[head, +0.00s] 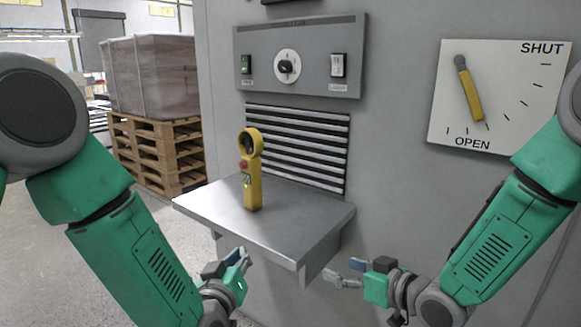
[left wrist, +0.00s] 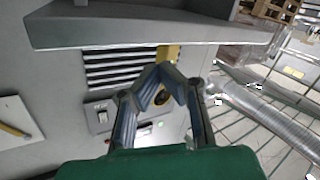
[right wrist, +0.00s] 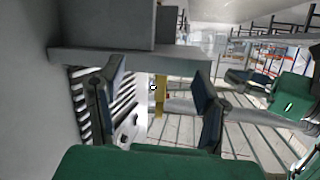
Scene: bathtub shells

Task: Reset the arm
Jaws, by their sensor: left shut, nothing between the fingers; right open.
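My left gripper (head: 242,256) is below and in front of the grey shelf (head: 285,225), its fingers together and empty. The left wrist view shows its fingertips (left wrist: 164,70) meeting. My right gripper (head: 332,276) is low, just right of the shelf's front corner. The right wrist view shows its fingers (right wrist: 158,78) spread with nothing held. A yellow handheld device (head: 252,175) with a round ring top and a red button stands upright on the shelf. It also shows in the right wrist view (right wrist: 161,93), and partly behind the fingers in the left wrist view (left wrist: 172,52).
A control panel (head: 300,60) with a knob and switches is above a vent grille (head: 297,145). On the right wall, a dial plate (head: 510,75) has a yellow-handled lever (head: 468,90) with its yellow end toward OPEN. Wrapped pallets (head: 155,80) stand back left.

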